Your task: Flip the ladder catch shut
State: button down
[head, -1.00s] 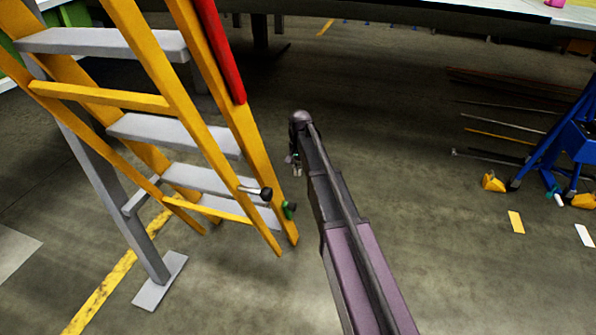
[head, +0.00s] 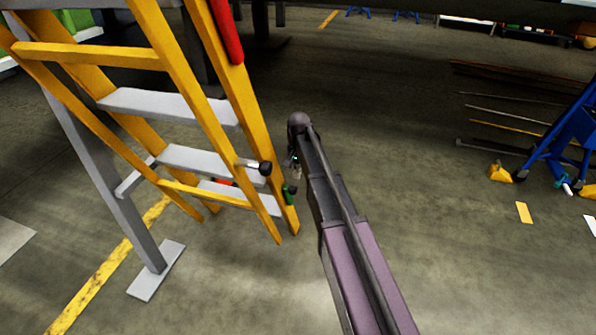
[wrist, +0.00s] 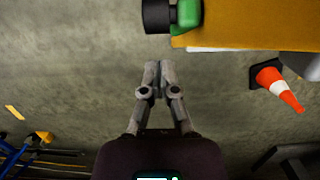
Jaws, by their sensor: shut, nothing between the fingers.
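The yellow ladder (head: 190,70) with grey treads stands on the left in the head view. Low on its right side are a black-tipped lever (head: 264,168) and a green part (head: 289,193), which look like the catch. In the wrist view a black knob (wrist: 157,16) and a green piece (wrist: 188,13) sit at the end of a yellow rail (wrist: 255,22). My gripper (head: 296,168) is just right of the ladder, small and partly hidden by my arm. In the wrist view my gripper (wrist: 158,66) is shut and empty, apart from the knob.
An orange and white cone (wrist: 280,86) lies right in the wrist view. A blue stand (head: 565,140) with yellow feet and several rods (head: 500,110) are at the right. A grey post foot (head: 157,272) is beside the ladder.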

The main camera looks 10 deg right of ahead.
jog(key=shift+s+a+f, duration=0.4)
jog(key=shift+s+f, duration=0.05)
jog(key=shift+s, duration=0.25)
